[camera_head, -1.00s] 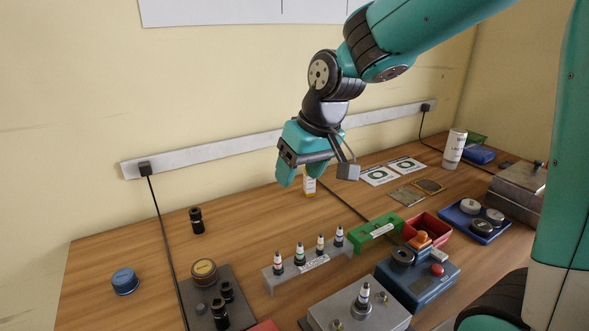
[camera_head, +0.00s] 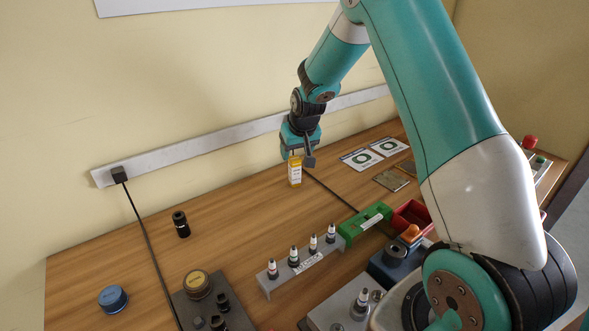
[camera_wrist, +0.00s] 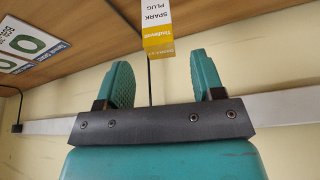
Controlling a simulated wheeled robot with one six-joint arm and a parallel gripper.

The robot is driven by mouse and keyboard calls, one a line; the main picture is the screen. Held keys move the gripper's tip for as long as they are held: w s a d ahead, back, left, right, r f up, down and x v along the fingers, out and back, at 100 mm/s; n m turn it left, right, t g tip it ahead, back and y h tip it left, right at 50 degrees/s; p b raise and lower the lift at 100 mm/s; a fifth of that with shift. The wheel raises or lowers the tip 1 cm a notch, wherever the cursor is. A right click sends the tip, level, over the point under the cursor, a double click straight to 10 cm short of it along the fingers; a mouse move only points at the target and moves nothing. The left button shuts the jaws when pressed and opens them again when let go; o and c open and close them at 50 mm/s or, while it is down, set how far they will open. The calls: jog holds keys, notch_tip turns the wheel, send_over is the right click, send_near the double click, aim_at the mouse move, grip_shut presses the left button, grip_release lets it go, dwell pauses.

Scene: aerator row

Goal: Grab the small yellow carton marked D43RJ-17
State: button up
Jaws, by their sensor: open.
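A small white and yellow carton (camera_head: 295,174) stands upright on the wooden bench near the back wall. In the wrist view the carton (camera_wrist: 158,28) shows "SPARK PLUG" on its white face and a yellow end. I cannot make out its part number. My gripper (camera_head: 298,154) is at the carton's upper end in the head view and hides part of it. In the wrist view my gripper (camera_wrist: 163,72) has its teal fingers apart, with nothing between them. The carton lies just beyond the fingertips, lined up with the gap.
Two white cards (camera_head: 373,154) lie right of the carton, and a black cable (camera_head: 334,192) runs close by. A black cylinder (camera_head: 181,224) stands left, with bare bench between.

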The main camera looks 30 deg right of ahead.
aim_at(295, 158)
jog(key=shift+p+x, duration=1.05)
jog(key=shift+x, duration=1.7)
jog(key=shift+s+a+f, duration=0.1)
jog(key=shift+s+a, duration=0.05)
jog(key=shift+s, duration=0.05)
jog(key=c, duration=1)
